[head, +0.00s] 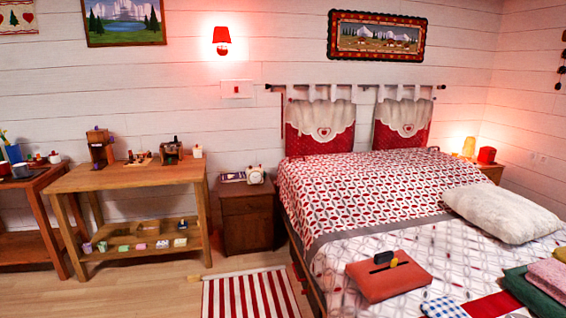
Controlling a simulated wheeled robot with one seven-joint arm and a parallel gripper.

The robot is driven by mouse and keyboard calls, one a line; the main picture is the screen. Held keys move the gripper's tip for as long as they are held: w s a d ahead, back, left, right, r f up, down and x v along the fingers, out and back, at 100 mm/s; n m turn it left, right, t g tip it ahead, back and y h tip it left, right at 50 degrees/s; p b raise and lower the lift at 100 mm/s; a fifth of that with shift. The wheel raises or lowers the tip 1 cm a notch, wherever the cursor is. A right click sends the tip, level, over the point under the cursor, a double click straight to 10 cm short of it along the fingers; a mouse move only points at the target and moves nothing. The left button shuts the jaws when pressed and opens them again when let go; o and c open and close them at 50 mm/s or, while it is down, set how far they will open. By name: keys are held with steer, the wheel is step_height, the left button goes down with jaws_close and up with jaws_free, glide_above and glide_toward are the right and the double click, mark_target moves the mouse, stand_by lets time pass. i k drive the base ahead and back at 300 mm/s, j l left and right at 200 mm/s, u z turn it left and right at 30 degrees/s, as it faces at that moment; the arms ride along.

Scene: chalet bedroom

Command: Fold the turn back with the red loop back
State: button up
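The bed (370,185) stands at the right with a red and white patterned cover. A grey band (350,230) crosses it, and a paler patterned cloth (340,255) lies on the near side. I cannot tell which layer is the turn back. No red loop can be made out; a red strip (490,305) shows at the bottom edge, partly cut off. My gripper is not in view.
On the bed lie a white pillow (503,213), a red-brown flat case (388,279) with black and yellow parts, a blue checked cloth (443,308) and folded towels (548,277). A nightstand (247,218), wooden table (125,178) and striped rug (250,295) are left of it.

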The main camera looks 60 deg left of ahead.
mark_target(292, 170)
steer(key=u, duration=1.55)
steer(key=i+j, duration=0.25)
steer(key=i, duration=0.3)
steer(key=i+j+u, duration=0.1)
steer(key=i+j, duration=0.2)
steer(key=i, duration=0.25)
steer(key=i+j, duration=0.2)
steer(key=i, duration=0.4)
steer(key=i+j, duration=0.25)
steer(key=i, duration=0.3)
steer(key=i+j+u, duration=0.1)
steer(key=i+j, duration=0.15)
steer(key=i, duration=0.3)
steer(key=i+j, duration=0.15)
steer(key=i, duration=0.45)
steer(key=i+j+u, duration=0.1)
steer(key=i, duration=0.45)
steer(key=j, duration=0.1)
